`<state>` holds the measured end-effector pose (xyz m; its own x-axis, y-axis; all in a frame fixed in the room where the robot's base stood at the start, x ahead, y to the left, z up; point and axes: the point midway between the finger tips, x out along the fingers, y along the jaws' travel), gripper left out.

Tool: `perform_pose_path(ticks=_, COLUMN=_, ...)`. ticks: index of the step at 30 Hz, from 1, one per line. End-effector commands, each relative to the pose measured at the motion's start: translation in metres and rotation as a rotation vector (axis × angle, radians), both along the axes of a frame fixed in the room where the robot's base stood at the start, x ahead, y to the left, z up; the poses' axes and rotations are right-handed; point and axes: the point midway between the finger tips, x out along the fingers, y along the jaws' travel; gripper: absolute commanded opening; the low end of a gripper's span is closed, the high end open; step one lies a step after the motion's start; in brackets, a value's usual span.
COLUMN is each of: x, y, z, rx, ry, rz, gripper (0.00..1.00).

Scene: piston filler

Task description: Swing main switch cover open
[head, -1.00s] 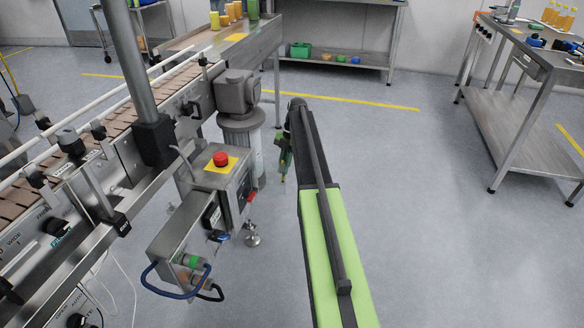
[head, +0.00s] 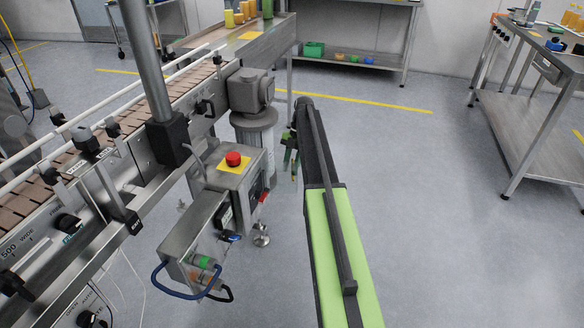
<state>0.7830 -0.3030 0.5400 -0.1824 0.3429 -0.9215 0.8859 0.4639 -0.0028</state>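A grey control box (head: 227,179) with a red mushroom button (head: 233,159) on a yellow plate stands beside the conveyor, left of my arm. Its right face is dark and seen at a steep angle, with a small red part (head: 263,197) at its edge, perhaps the main switch. I cannot make out a separate cover or whether it is open. My gripper (head: 292,164) hangs at the far end of my arm, to the right of the box and apart from it in the picture. It is small and partly hidden by my arm, so its opening is unclear.
The conveyor (head: 105,150) runs along the left. A smaller box (head: 193,235) with blue and black cables (head: 185,294) juts out in front of the control box. A grey round-topped post (head: 253,119) stands behind it. The floor (head: 430,200) to the right is clear up to a steel table (head: 530,143).

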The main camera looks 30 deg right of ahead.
Motion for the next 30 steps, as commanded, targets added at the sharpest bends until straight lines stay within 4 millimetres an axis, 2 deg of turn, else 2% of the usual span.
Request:
perform_pose_path(ticks=9, x=0.0, y=-0.005, z=0.001, rx=-0.004, ry=-0.002, rz=-0.005, gripper=0.31)
perform_pose_path(ticks=14, x=0.001, y=-0.007, z=0.012, rx=-0.004, ry=-0.003, rz=-0.004, gripper=0.31)
perform_pose_path(ticks=17, x=0.002, y=-0.011, z=0.028, rx=-0.005, ry=-0.002, rz=-0.003, gripper=0.31)
perform_pose_path(ticks=27, x=0.011, y=-0.028, z=0.1, rx=-0.004, ry=-0.001, rz=0.007, gripper=0.31)
perform_pose_path(ticks=30, x=0.013, y=-0.03, z=0.111, rx=-0.004, ry=-0.002, rz=0.01, gripper=0.31)
